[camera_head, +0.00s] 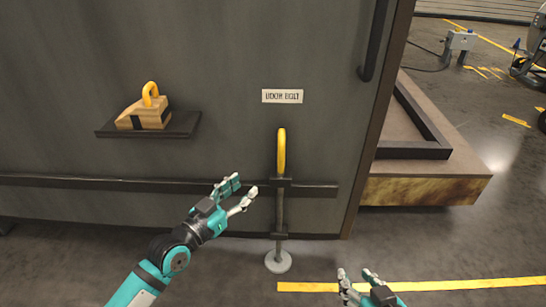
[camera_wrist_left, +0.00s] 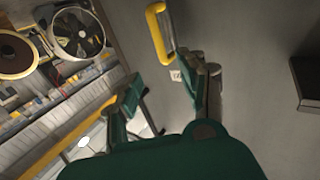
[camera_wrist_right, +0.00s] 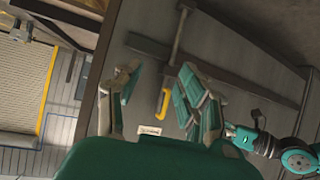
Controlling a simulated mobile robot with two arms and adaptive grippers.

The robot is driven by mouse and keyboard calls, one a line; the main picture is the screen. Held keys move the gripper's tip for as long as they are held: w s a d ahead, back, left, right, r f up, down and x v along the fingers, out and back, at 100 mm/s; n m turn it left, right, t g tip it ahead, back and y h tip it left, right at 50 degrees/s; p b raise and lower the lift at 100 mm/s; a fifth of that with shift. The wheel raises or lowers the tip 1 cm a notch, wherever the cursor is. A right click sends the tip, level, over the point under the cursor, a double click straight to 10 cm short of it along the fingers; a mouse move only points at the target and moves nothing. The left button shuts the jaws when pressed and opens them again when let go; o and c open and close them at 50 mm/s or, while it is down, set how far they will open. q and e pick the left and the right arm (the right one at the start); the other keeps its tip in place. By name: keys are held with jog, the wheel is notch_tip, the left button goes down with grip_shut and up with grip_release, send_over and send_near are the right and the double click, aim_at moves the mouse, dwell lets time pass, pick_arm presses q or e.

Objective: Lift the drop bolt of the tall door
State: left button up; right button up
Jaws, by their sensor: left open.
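The drop bolt's upright yellow handle (camera_head: 281,152) is on the tall grey door (camera_head: 230,60), below a label plate (camera_head: 282,96). Its rod (camera_head: 280,212) runs down through a dark bracket to a round floor plate (camera_head: 278,262). The handle also shows in the left wrist view (camera_wrist_left: 160,34) and the right wrist view (camera_wrist_right: 164,103). My left gripper (camera_head: 243,188) is open and empty, left of the rod and below the handle in the head view. My right gripper (camera_head: 355,277) is open and empty, low and right of the bolt; its fingers are apart in the right wrist view.
A dark shelf (camera_head: 189,125) on the door holds a wooden block (camera_head: 148,116) with a yellow loop. A dark horizontal rail (camera_head: 100,183) crosses the door. A dark pull handle (camera_head: 374,42) is near its right edge. A low platform (camera_head: 425,190) stands right of the door. A yellow line (camera_head: 440,284) marks the floor.

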pick_arm(q)
jog(key=b, duration=0.2)
send_near(279, 156)
jog(key=x, duration=0.3)
jog(key=b+x, duration=0.2)
jog(key=x, duration=0.5)
jog(key=shift+w+d, duration=0.3)
jog(key=shift+w, duration=0.1)
pick_arm(e)
notch_tip(279, 156, up, 17)
jog(key=w+a+t+y, duration=0.1)
jog(key=a+t+y, duration=0.2)
jog(key=t, duration=0.8)
jog(key=shift+w+r+n+y, duration=0.2)
jog(key=shift+w+n+y, duration=0.1)
jog(key=shift+w+y, duration=0.15)
pick_arm(q)
grip_shut()
jog(key=shift+w+d+f, duration=0.1)
jog(key=shift+f, duration=0.1)
pick_arm(e)
jog(key=shift+w+d+f, duration=0.1)
jog(key=shift+d, duration=0.05)
